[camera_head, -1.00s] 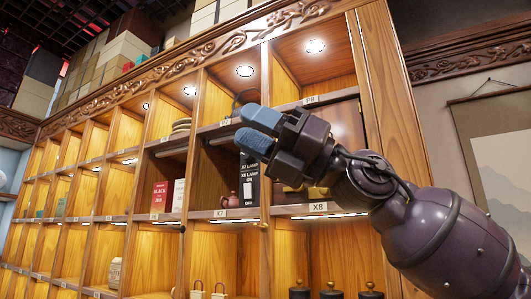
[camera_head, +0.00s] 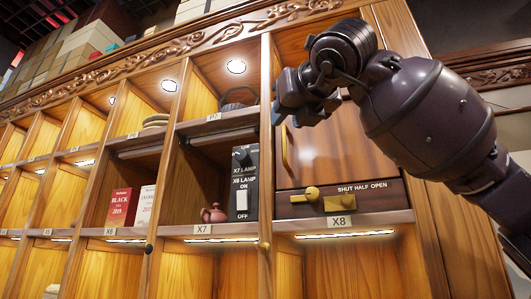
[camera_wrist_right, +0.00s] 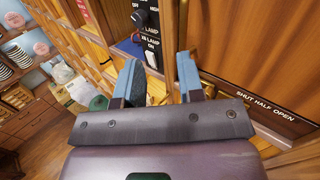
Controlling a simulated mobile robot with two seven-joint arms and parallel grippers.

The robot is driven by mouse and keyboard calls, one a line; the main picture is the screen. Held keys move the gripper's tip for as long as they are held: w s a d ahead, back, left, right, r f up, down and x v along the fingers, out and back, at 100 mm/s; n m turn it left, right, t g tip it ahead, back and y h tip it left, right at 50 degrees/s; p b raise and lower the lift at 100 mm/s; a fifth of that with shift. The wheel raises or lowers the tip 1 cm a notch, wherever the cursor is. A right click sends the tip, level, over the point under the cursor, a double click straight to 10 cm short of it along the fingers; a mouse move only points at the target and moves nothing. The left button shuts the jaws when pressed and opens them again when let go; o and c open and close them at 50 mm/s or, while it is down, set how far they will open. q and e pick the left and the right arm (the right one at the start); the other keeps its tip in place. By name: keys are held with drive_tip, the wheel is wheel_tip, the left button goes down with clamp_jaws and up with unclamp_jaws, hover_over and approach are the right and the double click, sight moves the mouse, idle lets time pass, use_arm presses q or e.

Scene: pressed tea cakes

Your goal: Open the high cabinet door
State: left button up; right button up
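The high cabinet door (camera_head: 330,150) is a brown wooden panel at the upper right of the shelf wall, above the X8 label. It looks shut. Its upright brass handle (camera_head: 284,147) is near its left edge. My right gripper (camera_head: 279,113) is in front of the door's upper left, just above the handle in the picture; the wrist hides the door's top. In the right wrist view, the gripper (camera_wrist_right: 160,62) is open, with blue fingers apart and nothing held. The door panel (camera_wrist_right: 235,55) is right of the fingers there. My left gripper is out of view.
Below the door is a panel marked SHUT HALF OPEN with a brass slider knob (camera_head: 312,193). Left of it are a black lamp switch box (camera_head: 243,185), a small clay teapot (camera_head: 213,213) and a dark kettle (camera_head: 238,97). Red (camera_head: 119,208) and white boxes stand further left.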

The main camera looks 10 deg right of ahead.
sight(285, 142)
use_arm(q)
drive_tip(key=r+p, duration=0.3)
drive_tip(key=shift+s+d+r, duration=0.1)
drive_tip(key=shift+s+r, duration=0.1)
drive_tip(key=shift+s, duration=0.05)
use_arm(e)
drive_tip(key=w, duration=0.3)
drive_tip(key=w+d+m+h, duration=0.1)
drive_tip(key=w, duration=0.2)
drive_tip(key=w+d+m+h, duration=0.1)
drive_tip(key=w, duration=0.2)
drive_tip(key=shift+w+d+f, duration=0.1)
drive_tip(key=shift+w+f, duration=0.15)
drive_tip(key=shift+w, duration=0.15)
clamp_jaws()
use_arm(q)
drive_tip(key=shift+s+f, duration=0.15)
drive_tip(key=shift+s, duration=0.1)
